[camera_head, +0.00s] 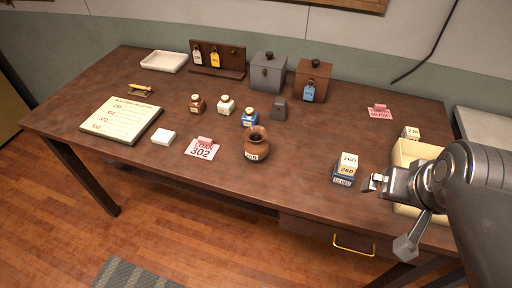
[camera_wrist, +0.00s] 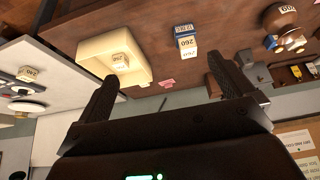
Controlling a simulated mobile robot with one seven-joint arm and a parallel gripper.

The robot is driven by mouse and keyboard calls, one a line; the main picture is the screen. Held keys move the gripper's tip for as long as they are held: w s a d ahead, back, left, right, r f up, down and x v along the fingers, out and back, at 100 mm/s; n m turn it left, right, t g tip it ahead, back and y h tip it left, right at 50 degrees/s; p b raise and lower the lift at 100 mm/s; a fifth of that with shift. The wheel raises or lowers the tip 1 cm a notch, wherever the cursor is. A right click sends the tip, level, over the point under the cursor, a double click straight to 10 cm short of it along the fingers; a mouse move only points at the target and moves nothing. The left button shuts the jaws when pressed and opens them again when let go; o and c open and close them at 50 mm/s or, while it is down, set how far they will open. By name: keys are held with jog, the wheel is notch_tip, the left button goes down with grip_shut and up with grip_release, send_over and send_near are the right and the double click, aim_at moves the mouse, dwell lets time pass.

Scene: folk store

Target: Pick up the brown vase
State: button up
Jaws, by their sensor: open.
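My gripper (camera_head: 390,215) is over the right end of the table, well to the right of the vase. In the wrist view my gripper (camera_wrist: 168,84) has its two dark fingers wide apart with nothing between them.
A cream bin (camera_head: 405,155) lies beside and partly behind my arm. Small labelled boxes (camera_head: 347,166) stand between gripper and vase. A pink-and-white tag card (camera_head: 203,149), small jars (camera_head: 226,105) and a grey weight (camera_head: 280,109) surround the vase. Bare tabletop (camera_head: 305,165) lies right of it.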

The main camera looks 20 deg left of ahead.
jog(key=n+g, duration=0.4)
send_over(256, 145)
jog(key=d, duration=0.1)
jog(key=shift+y, duration=0.3)
notch_tip(256, 145, down, 10)
jog(key=shift+r, duration=0.2)
jog(key=shift+w+a+f, duration=0.1)
jog(key=shift+f, duration=0.25)
jog(key=f, duration=0.5)
jog(key=shift+w+a, duration=0.15)
jog(key=shift+w, duration=0.25)
jog(key=shift+w+a+f, duration=0.15)
jog(key=shift+a+f, duration=0.05)
jog(key=shift+f, duration=0.65)
jog(key=shift+w+a+f, duration=0.2)
jog(key=shift+f, duration=0.6)
jog(key=shift+w+a+f, duration=0.15)
jog(key=shift+a+f, duration=0.05)
jog(key=shift+f, duration=0.65)
jog(key=shift+c, duration=0.6)
